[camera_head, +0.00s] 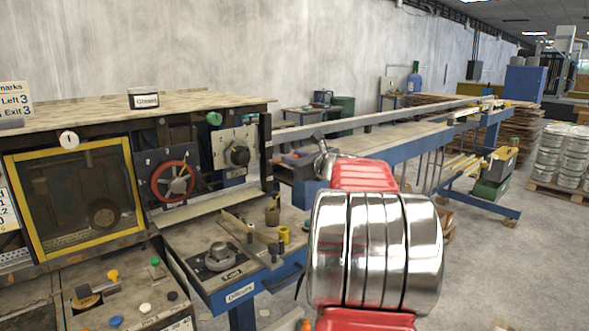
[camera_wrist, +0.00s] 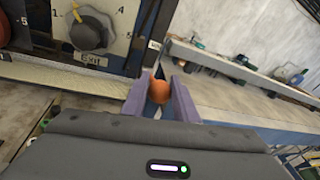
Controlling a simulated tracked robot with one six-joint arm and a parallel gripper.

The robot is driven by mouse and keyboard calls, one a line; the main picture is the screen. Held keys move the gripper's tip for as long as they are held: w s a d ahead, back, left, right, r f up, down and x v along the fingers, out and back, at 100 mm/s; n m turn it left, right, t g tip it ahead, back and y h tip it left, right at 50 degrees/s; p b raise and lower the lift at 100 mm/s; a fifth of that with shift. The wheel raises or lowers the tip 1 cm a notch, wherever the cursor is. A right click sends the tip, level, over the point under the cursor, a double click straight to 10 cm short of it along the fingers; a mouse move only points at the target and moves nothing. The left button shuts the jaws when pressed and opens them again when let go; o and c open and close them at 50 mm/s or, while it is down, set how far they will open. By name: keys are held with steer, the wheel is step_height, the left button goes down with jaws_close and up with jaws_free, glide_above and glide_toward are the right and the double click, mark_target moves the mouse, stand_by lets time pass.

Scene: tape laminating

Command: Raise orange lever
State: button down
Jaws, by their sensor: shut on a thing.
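The orange lever's round knob (camera_wrist: 158,90) shows in the wrist view, between the two purple-grey fingers of my gripper (camera_wrist: 160,86). My gripper is shut on the knob. The lever's shaft is mostly hidden behind the knob and fingers, so its angle is hard to tell. In the head view my chrome and red arm stands in front of this area, and I cannot make out the lever there.
A panel with a grey dial marked Exit (camera_wrist: 92,30) is left of the lever in the wrist view. In the head view, a red handwheel (camera_head: 173,181) and a yellow-framed window (camera_head: 75,198) are at left. A long blue-framed table (camera_head: 390,148) runs back to the right.

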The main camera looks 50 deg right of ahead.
steer(key=r, duration=0.1)
steer(key=w+r, duration=0.1)
steer(key=r, duration=0.1)
steer(key=shift+d, duration=0.1)
steer(key=shift+w+r, duration=0.5)
steer(key=shift+w, duration=0.05)
steer(key=c, duration=1.4)
jaws_free()
steer(key=shift+f, duration=0.1)
steer(key=shift+c, duration=0.2)
steer(key=shift+s, duration=0.1)
steer(key=v, duration=1.3)
steer(key=shift+s, duration=0.25)
